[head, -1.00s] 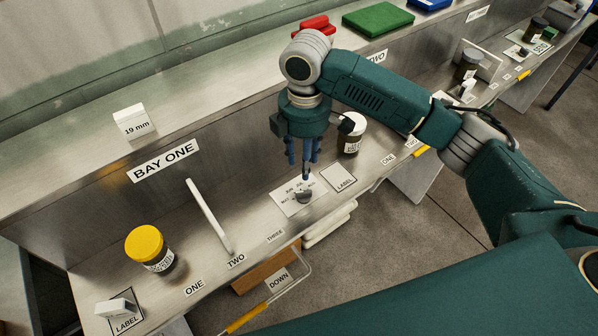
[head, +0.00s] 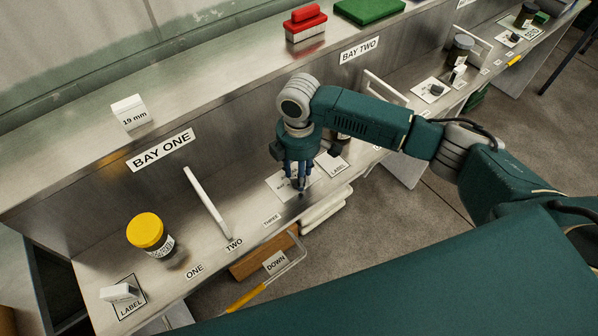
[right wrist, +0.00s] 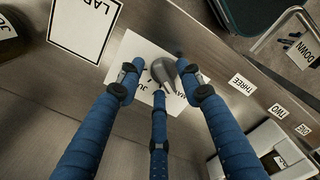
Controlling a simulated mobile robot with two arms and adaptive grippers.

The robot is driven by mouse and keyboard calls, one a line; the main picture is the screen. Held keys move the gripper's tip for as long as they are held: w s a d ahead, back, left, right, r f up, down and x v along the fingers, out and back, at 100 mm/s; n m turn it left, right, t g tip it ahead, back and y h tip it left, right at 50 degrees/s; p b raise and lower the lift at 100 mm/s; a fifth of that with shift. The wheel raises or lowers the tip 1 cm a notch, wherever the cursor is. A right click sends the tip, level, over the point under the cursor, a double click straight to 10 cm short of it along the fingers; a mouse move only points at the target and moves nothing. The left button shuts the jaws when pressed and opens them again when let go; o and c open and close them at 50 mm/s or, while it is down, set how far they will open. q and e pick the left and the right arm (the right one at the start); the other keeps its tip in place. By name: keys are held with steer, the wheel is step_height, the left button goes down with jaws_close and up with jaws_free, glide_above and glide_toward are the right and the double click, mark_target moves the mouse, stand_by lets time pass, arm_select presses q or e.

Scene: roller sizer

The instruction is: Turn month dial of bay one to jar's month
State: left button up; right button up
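The month dial of bay one is a white card (head: 281,186) with month lettering and a dark grey knob (right wrist: 165,72). In the head view the knob is mostly hidden behind my right gripper (head: 300,185). My right gripper (right wrist: 160,92) points down over the card. Its three blue fingers stand apart around the knob, with the right finger's tip close to it; I cannot tell whether it touches. A dark jar with a yellow lid (head: 146,231) stands at the left of bay one. My left gripper is not in view.
A white divider bar (head: 206,203) stands left of the dial. A framed LABEL patch (head: 331,164) lies right of it. A 19 mm block (head: 130,112) and a red-handled brush (head: 305,22) sit on the upper shelf. Number tags line the counter's front edge.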

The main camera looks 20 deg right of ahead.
jaws_close()
steer(key=shift+r, duration=0.1)
steer(key=shift+r+m+p, duration=0.15)
steer(key=shift+m+p, duration=0.35)
steer(key=shift+p, duration=0.4)
steer(key=m+p, duration=0.3)
steer(key=p, duration=0.1)
steer(key=shift+s+r+m+p, duration=0.1)
steer(key=shift+m+p, duration=0.2)
steer(key=shift+p, duration=0.1)
steer(key=shift+d+f+m+p, duration=0.1)
steer(key=shift+f+m+p, duration=0.1)
steer(key=shift+m+p, duration=1.35)
